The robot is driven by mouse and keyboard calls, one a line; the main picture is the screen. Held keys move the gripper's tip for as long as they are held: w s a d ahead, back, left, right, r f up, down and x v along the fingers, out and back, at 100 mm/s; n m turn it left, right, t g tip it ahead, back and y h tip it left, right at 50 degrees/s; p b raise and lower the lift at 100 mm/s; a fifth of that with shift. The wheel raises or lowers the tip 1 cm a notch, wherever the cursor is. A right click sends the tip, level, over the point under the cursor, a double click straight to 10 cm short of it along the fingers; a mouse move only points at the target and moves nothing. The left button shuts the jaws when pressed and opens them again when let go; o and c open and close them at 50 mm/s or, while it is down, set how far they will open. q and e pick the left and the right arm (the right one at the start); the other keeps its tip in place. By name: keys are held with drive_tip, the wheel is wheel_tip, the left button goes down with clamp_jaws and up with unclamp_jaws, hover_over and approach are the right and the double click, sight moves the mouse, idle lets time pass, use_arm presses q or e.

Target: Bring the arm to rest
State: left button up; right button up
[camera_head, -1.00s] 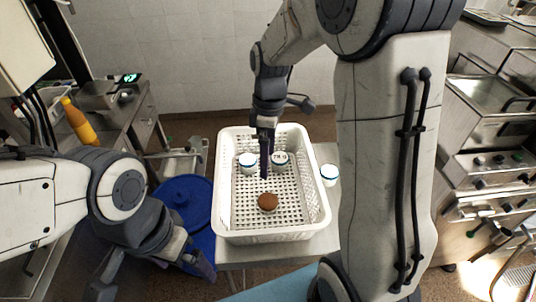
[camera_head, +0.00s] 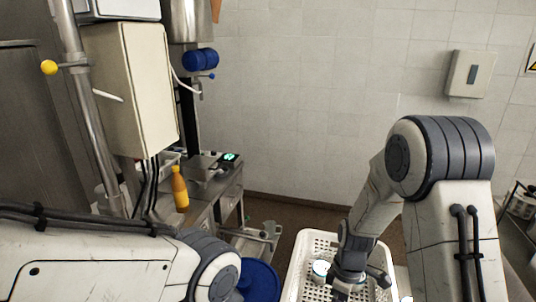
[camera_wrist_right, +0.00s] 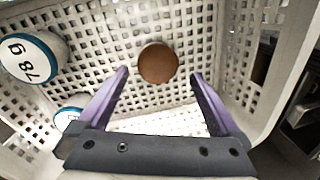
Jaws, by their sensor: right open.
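My right gripper (camera_head: 342,292) hangs over the white perforated basket (camera_head: 299,254) in the head view; its tips are hidden or cut off low there. In the right wrist view my right gripper (camera_wrist_right: 159,76) is open, its two purple fingers apart with nothing held. A brown round item (camera_wrist_right: 158,63) lies in the basket beyond and between the fingertips. A white container with a blue rim (camera_wrist_right: 30,58) is at the upper left of that view, and another (camera_wrist_right: 68,116) shows by the left finger. My left arm enters from the left; its gripper is out of view.
A blue round bin (camera_head: 259,281) stands left of the basket. An orange bottle (camera_head: 180,189) stands on a steel counter (camera_head: 228,197) further left. A tiled wall (camera_head: 310,110) closes the back. The basket wall (camera_wrist_right: 268,70) is right of my right gripper.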

wheel_tip(320, 180, down, 2)
drive_tip(key=shift+b, duration=0.65)
drive_tip(key=shift+r+p, duration=0.5)
drive_tip(key=shift+r, duration=0.1)
drive_tip(key=shift+f, duration=0.1)
